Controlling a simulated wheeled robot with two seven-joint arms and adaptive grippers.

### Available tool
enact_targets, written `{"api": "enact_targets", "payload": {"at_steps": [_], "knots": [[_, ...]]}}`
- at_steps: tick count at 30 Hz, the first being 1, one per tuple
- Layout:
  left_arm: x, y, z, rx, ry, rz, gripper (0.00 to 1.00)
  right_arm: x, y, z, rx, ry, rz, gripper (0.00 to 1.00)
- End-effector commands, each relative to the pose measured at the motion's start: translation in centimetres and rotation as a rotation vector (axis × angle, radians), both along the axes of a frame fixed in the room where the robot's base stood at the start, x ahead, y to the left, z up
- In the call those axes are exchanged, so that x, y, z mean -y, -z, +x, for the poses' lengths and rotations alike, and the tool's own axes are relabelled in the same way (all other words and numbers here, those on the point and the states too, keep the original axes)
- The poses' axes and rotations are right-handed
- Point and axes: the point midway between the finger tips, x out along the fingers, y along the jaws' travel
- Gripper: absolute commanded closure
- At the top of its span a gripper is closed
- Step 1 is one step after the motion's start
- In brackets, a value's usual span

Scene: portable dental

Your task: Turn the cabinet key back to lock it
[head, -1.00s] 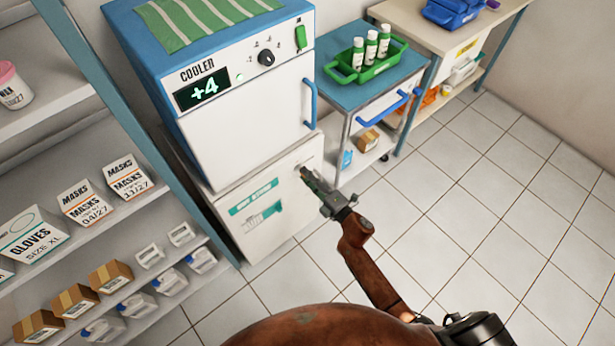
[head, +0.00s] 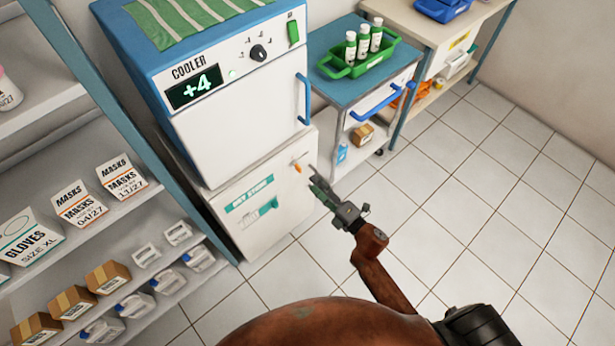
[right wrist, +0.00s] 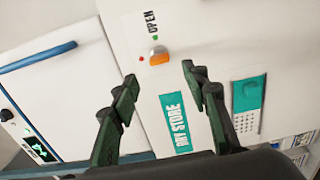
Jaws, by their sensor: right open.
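The cabinet (head: 270,222) is the white lower unit with a green "DRY STORE" label, below the cooler. Its orange key (head: 297,168) sits in the upper right of its front. In the right wrist view the key (right wrist: 159,58) has a red dot (right wrist: 141,58) on its left and a green dot (right wrist: 155,38) by the word "OPEN" above. My right gripper (head: 314,182) is open and empty, just in front of the key and apart from it. In the right wrist view its fingertips (right wrist: 159,76) spread either side below the key. My left gripper is out of view.
The cooler (head: 245,120) with a blue handle stands on the cabinet. A trolley (head: 328,60) with a green tray of bottles (head: 342,70) stands to the right. Shelves (head: 50,240) with boxes stand at left. The tiled floor (head: 470,200) at right is clear.

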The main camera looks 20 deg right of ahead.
Motion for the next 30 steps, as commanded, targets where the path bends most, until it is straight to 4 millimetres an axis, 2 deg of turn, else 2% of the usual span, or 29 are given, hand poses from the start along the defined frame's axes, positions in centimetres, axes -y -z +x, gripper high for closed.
{"api": "enact_targets", "payload": {"at_steps": [3, 9, 27, 30], "knots": [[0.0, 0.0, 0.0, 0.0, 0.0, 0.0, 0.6, 0.8, 0.0, -2.1, -0.002, 0.001, -0.001, 0.58], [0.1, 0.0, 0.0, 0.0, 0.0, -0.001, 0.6, 1.5, 0.0, -3.9, 0.0, 0.001, 0.0, 0.58], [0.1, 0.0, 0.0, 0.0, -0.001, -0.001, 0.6, 1.5, 0.0, -4.2, 0.0, 0.0, 0.0, 0.58], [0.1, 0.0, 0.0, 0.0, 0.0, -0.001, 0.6, 1.8, 0.7, -4.3, -0.018, 0.011, 0.013, 0.58]]}}
